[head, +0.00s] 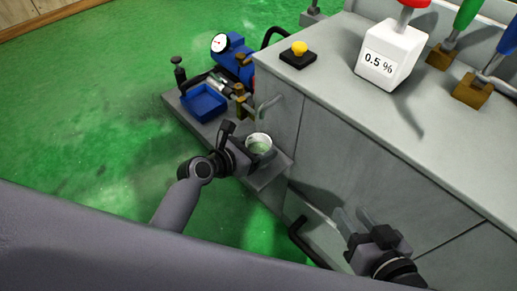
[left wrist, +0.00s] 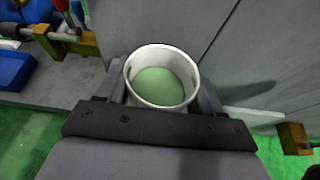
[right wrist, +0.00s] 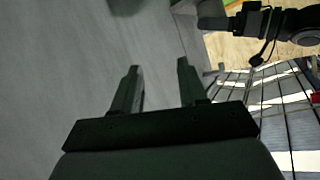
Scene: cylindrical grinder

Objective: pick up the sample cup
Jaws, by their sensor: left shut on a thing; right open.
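The sample cup (head: 260,139) is white with green content inside. In the head view it stands upright at the near end of the grey ledge beside the machine. My left gripper (head: 250,150) is shut on it. In the left wrist view the cup (left wrist: 161,100) sits between the two fingers of my left gripper (left wrist: 162,92), with its open rim facing the camera. I cannot tell whether its base touches the ledge. My right gripper (head: 352,222) is open and empty in front of the grey cabinet side. Its two fingers also show apart in the right wrist view (right wrist: 160,85).
The grey ledge (head: 272,175) carries a blue tray (head: 204,102), brass fittings and a blue device with a gauge (head: 220,42). The grey cabinet (head: 335,150) stands close right of the cup. On top are a white 0.5 % block (head: 391,55) and a yellow button (head: 299,48). Green floor is open at left.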

